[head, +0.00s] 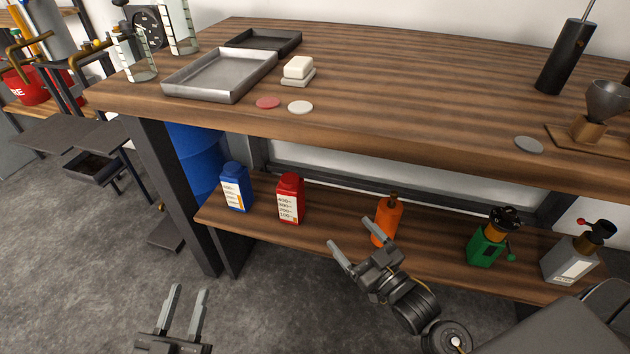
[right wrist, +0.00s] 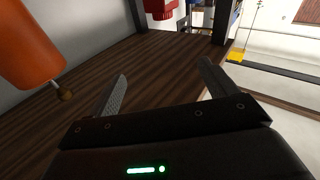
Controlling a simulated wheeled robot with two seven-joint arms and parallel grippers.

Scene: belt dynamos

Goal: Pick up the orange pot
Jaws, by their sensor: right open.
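The orange pot (head: 387,218), a bottle-like container with a dark neck on top, stands upright on the lower shelf. My right gripper (head: 349,238) is open and empty, just in front of and left of the pot in the head view. In the right wrist view the orange pot (right wrist: 28,52) shows at the upper left, outside the spread fingers (right wrist: 163,72), and is cut off by the picture's edge. My left gripper (head: 189,294) is open and empty, low over the floor at the lower left, away from the shelf.
On the lower shelf (head: 340,239) stand a blue container (head: 235,187), a red container (head: 290,199), a green grinder-like device (head: 486,246) and a grey one (head: 570,262). The wooden tabletop (head: 400,90) overhangs this shelf. Shelf room between red container and pot is clear.

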